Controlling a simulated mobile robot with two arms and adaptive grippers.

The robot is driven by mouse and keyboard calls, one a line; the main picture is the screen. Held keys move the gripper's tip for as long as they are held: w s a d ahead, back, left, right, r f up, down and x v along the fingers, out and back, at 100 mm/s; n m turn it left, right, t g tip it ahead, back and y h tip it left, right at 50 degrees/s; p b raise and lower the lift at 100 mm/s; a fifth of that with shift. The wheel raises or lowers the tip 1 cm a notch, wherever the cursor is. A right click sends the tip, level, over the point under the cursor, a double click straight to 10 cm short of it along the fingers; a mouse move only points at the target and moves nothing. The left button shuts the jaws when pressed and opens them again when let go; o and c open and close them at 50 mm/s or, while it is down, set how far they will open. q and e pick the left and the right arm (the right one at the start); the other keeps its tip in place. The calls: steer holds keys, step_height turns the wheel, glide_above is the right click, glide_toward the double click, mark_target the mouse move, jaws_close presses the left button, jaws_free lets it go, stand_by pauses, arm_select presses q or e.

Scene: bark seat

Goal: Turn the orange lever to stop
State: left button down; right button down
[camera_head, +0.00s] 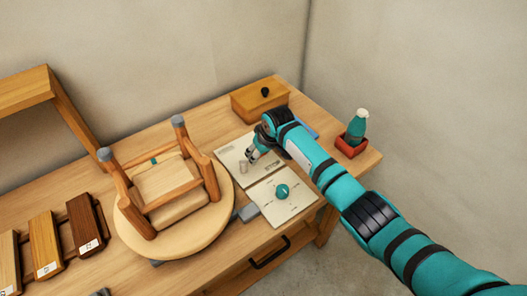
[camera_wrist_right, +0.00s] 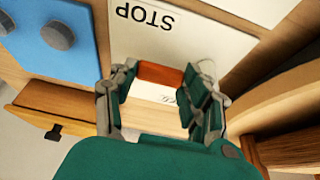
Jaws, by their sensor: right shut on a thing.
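The orange lever (camera_wrist_right: 160,75) shows in the right wrist view as a short orange bar between my right gripper's fingers, over a pale panel (camera_wrist_right: 185,45). My right gripper (camera_wrist_right: 162,95) is shut on it. The word STOP is printed on the panel beyond the lever and appears upside down in this view. In the head view, my right gripper (camera_head: 251,157) is down at the pale panel (camera_head: 232,155) on the bench; the lever cannot be made out there. My left gripper is not in view.
A second pale panel with a teal knob (camera_head: 282,191) lies nearer the bench front. An upturned wooden stool (camera_head: 160,190) stands on a round board at left. A wooden box (camera_head: 259,101) and a bottle (camera_head: 357,127) in a red tray stand behind. Wood samples (camera_head: 43,245) lie far left.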

stand_by(0.3)
steer(key=c, duration=0.9)
jaws_free()
steer(key=shift+o, duration=0.2)
steer(key=shift+r, duration=0.1)
steer(key=v, duration=1.2)
steer(key=shift+s, duration=0.1)
